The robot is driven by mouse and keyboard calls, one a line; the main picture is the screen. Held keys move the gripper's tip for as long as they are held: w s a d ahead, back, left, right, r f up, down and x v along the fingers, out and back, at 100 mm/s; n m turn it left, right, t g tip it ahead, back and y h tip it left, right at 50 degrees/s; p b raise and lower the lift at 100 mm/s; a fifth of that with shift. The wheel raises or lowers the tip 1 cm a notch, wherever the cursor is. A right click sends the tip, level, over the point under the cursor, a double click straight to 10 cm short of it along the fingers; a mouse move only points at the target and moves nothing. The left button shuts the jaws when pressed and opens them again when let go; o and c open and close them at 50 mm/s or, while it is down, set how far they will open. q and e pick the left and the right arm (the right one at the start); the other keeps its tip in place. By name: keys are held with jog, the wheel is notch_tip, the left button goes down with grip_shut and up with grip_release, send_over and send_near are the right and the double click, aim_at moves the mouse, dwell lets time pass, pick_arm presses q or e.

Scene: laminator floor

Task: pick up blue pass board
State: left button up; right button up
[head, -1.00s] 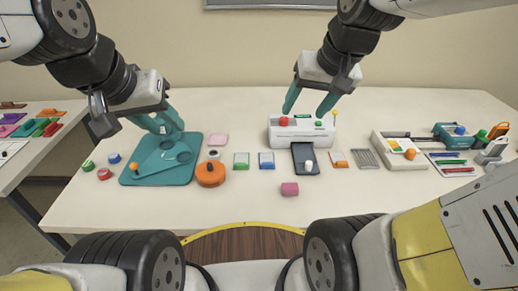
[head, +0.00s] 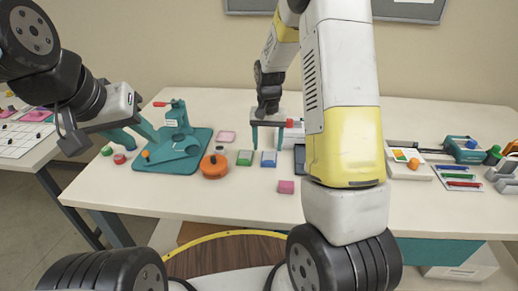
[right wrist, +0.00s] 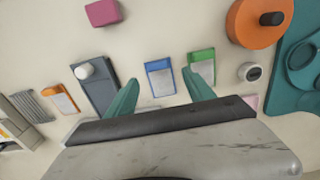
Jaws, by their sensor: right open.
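The blue pass board (head: 268,159) lies flat on the table, a small blue-edged card with a pale grey face. It also shows in the right wrist view (right wrist: 160,78), near the middle. My right gripper (head: 267,139) is open and empty, pointing down above the board. In the right wrist view its teal fingertips (right wrist: 161,82) are apart, one on each side of the board's image, and do not visibly touch it. My left gripper (head: 135,133) has its fingers apart and is empty, near the teal press at the left.
A green board (head: 244,158) lies close left of the blue one. An orange round tool (head: 214,166) and the teal press (head: 172,160) are further left. A dark tray (right wrist: 97,85) lies beside it. A pink block (head: 286,187) is in front. My right arm hides part of the laminator.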

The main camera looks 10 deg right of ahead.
aim_at(269, 161)
jog(key=f, duration=0.6)
jog(key=shift+s+d+f, duration=0.1)
jog(key=shift+d+f, duration=0.1)
jog(key=shift+d, duration=0.05)
jog(key=shift+c, duration=0.4)
grip_shut()
jog(key=shift+r, duration=0.1)
